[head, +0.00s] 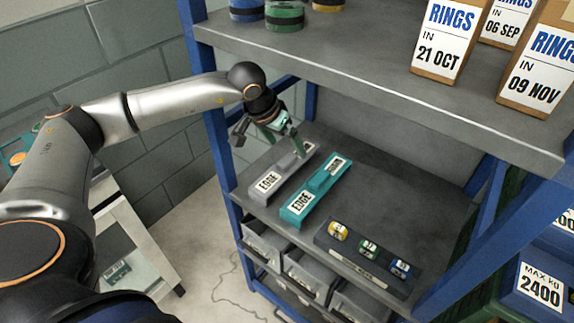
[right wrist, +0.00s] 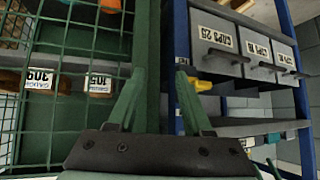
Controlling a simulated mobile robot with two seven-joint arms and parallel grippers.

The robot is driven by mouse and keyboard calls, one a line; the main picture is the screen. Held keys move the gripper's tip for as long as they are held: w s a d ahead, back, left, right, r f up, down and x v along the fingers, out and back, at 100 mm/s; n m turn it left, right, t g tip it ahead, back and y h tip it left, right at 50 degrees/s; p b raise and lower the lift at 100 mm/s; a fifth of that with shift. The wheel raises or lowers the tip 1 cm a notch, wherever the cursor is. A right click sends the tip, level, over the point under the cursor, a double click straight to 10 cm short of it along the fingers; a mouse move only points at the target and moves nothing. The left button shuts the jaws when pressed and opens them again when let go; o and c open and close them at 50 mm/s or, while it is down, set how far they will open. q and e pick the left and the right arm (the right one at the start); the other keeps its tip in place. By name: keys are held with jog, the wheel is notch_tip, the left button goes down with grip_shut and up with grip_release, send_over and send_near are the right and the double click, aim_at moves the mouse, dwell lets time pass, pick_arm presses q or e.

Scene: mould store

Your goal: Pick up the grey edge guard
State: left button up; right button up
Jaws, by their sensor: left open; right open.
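The grey edge guard (head: 282,176) lies on the middle shelf of the blue rack, a long bar with a white label reading EDGE on its near end. A teal edge guard (head: 317,188) lies beside it on the right, also labelled EDGE. My left gripper (head: 285,140) is open above the far end of the grey guard and partly covers the view of that end. I cannot tell whether it touches the guard. My right gripper (right wrist: 160,78) is open and empty in the right wrist view, away from the guards.
The upper shelf (head: 380,81) overhangs the guards. A dark holder (head: 362,262) with small coloured rings stands to their right. Grey bins (head: 305,270) hang below. In the right wrist view, a green mesh cage (right wrist: 85,42) is at left and labelled drawers (right wrist: 225,62) at right.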

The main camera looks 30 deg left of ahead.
aim_at(285, 159)
pick_arm(q)
jog(key=shift+y, duration=0.4)
jog(key=f, duration=0.2)
jog(key=w+a+f, duration=0.1)
jog(key=f, duration=0.1)
jog(key=w+a+f, duration=0.1)
jog(key=f, duration=0.1)
jog(key=shift+w, duration=0.25)
jog(key=shift+s+x, duration=0.2)
jog(key=shift+x, duration=2.65)
jog(key=shift+a, duration=0.2)
jog(key=c, duration=1.2)
